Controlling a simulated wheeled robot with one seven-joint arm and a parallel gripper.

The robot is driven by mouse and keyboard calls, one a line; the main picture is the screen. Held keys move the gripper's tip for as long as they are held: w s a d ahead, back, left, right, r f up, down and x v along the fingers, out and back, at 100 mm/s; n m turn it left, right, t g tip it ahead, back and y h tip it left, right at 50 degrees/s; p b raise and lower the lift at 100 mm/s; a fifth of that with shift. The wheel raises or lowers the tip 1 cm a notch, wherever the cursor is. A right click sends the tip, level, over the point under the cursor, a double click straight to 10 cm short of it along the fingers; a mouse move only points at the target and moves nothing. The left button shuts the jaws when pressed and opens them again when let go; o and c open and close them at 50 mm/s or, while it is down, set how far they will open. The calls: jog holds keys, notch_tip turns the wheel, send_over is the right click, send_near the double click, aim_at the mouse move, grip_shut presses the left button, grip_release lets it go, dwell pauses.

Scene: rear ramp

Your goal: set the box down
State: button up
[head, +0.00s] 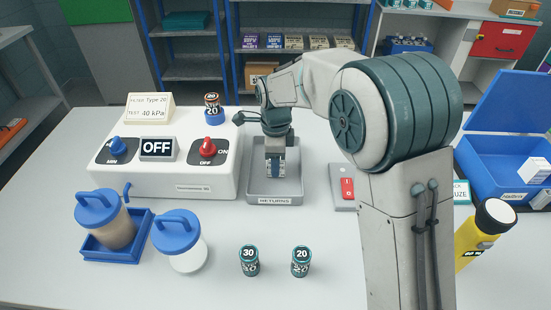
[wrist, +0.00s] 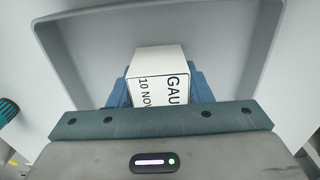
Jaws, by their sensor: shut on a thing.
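A white box (wrist: 158,78) printed with "GAU" and "10 NOV" is between the blue fingers of my gripper (wrist: 158,88) in the wrist view. My gripper (head: 276,172) is shut on it and points down inside the grey tray (head: 262,199) labelled RETURNS in the head view. The tray's walls surround the box in the wrist view (wrist: 262,45). The gripper and arm hide most of the box in the head view. I cannot tell whether its underside touches the tray floor.
Left of the tray is a white machine (head: 190,186) with knobs and an OFF display. A red switch (head: 347,188) is close on the right. Two small jars (head: 249,262) (head: 300,262) stand in front.

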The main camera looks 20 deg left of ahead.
jog(key=shift+f, duration=0.2)
jog(key=o, duration=1)
jog(key=shift+r, duration=0.1)
notch_tip(320, 180, up, 12)
jog(key=shift+r, duration=0.1)
